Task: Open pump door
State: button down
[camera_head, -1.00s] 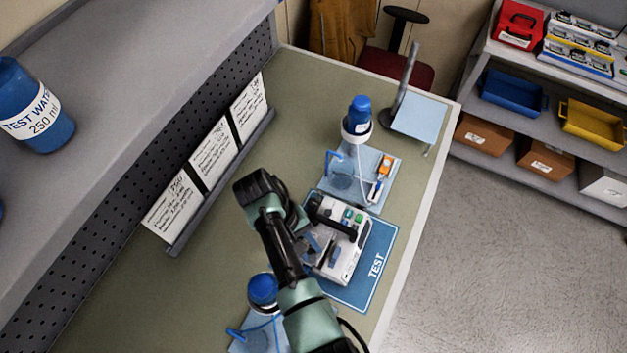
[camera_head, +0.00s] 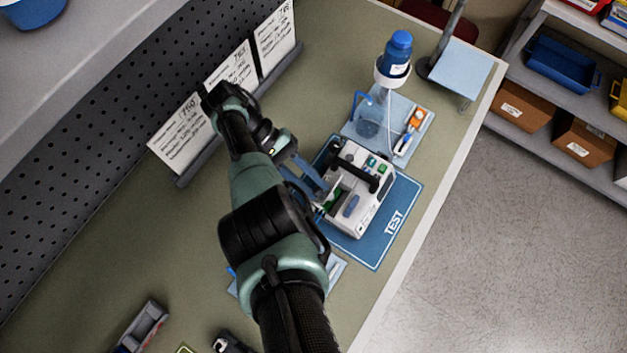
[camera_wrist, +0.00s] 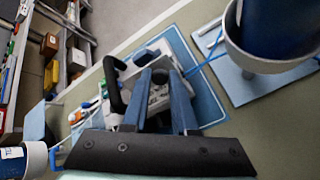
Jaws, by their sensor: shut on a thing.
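The white infusion pump (camera_head: 368,207) with its black carry handle (camera_head: 360,165) sits on the blue TEST mat (camera_head: 398,205). The wrist view also shows the pump (camera_wrist: 115,118), with the black handle (camera_wrist: 112,85) left of my fingers. My gripper (camera_head: 318,188) is at the pump's left side, its blue-grey fingers pointing at it. It is shut on what seems to be the pump door, mostly hidden by the fingers. A green part shows in the pump beside the fingertips. In the wrist view, my gripper (camera_wrist: 161,76) has a grey pump part showing between its fingers.
A blue bottle in a white holder (camera_head: 393,72) stands behind the pump on a light blue tray (camera_head: 420,130). Another large blue bottle (camera_wrist: 285,25) is close on the right in the wrist view. Cards (camera_head: 182,135) line the left side.

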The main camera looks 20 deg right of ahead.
jog(key=shift+f, duration=0.1)
dwell(0.5)
jog(key=c, duration=0.7)
grip_release()
jog(key=shift+w, duration=0.1)
notch_tip(320, 180, up, 10)
jog(key=p, duration=1)
